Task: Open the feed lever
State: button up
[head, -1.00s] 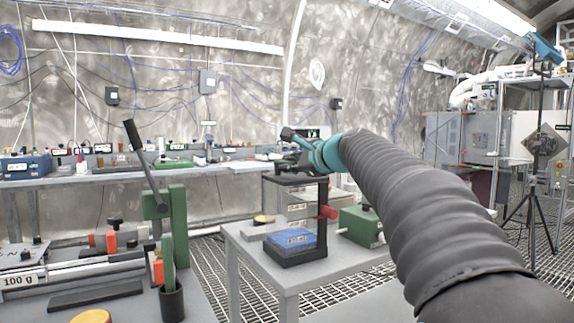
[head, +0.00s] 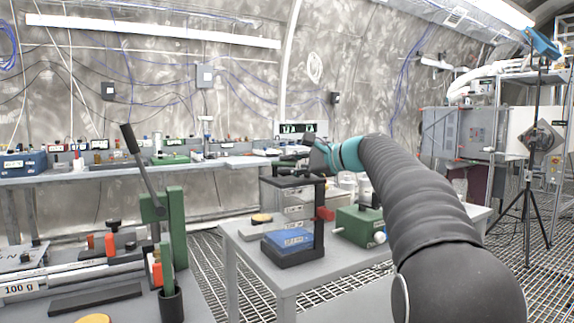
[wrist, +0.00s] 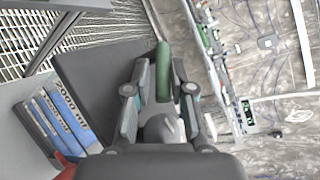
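A green, rounded handle (wrist: 163,72), perhaps the feed lever, stands between the two fingers of my gripper (wrist: 162,80) in the wrist view. The fingers flank it closely; I cannot tell whether both touch it. A dark flat plate (wrist: 95,75) lies to the left. In the head view, my gripper (head: 316,157) is over the top of a black stand (head: 321,225) on the small grey table. The fingertips are hard to make out there, and the green handle is not clear.
A green box (head: 358,226) stands right of the stand. A press with a long lever (head: 142,158) stands on the left table. A tripod (head: 533,195) stands at right.

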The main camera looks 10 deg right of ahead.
jog(key=shift+s+d+r, duration=0.1)
jog(key=shift+d, duration=0.05)
jog(key=v, duration=1.1)
jog(key=shift+s, duration=0.25)
jog(key=shift+d, duration=0.1)
